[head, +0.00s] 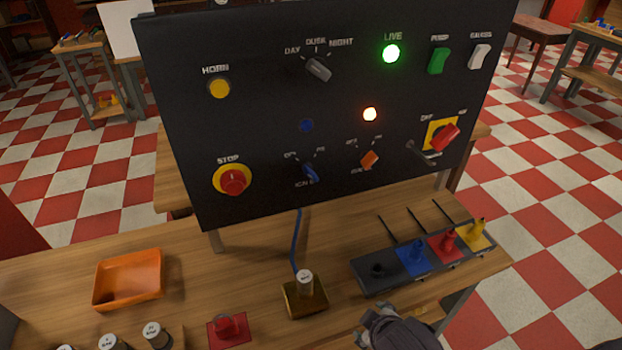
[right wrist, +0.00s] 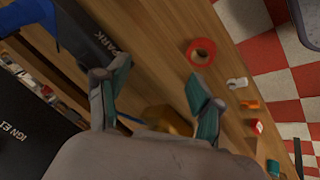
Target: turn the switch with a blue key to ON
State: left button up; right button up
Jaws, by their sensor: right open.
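The switch with a blue key (head: 311,172) is low on the black panel (head: 265,130) in the head view, left of the switch with an orange key (head: 370,160). Small OFF and ON marks sit above it, with a label starting "IGN" below. The key is tilted; which mark it points to is too small to tell. My right gripper (head: 378,316) is at the bottom edge of the head view, below and right of the panel, apart from the switch. In the right wrist view its fingers (right wrist: 156,95) are spread with nothing between them. My left gripper is not in view.
A dark tray (head: 372,287) with blue, red and yellow pieces lies in front of the panel. A brass box (head: 305,300), an orange bin (head: 128,278) and a red stop button (head: 233,181) are further left. A dark lever juts out by the red-yellow switch (head: 443,136).

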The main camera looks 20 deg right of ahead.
jog(key=w+r+n+t+h, duration=0.1)
jog(key=w+r+n+t, duration=0.4)
jog(key=w+r+n, duration=0.15)
jog(key=n+t+y, duration=0.3)
jog(key=n+t, duration=0.4)
jog(key=n, duration=0.7)
send_near(312, 178)
jog(key=shift+m, duration=0.25)
jog(key=w+p, duration=0.2)
jog(key=w, duration=0.9)
jog(key=shift+a+r+p, duration=0.1)
jog(key=shift+p, duration=0.2)
jog(key=c, duration=1.1)
jog(key=shift+c, duration=0.2)
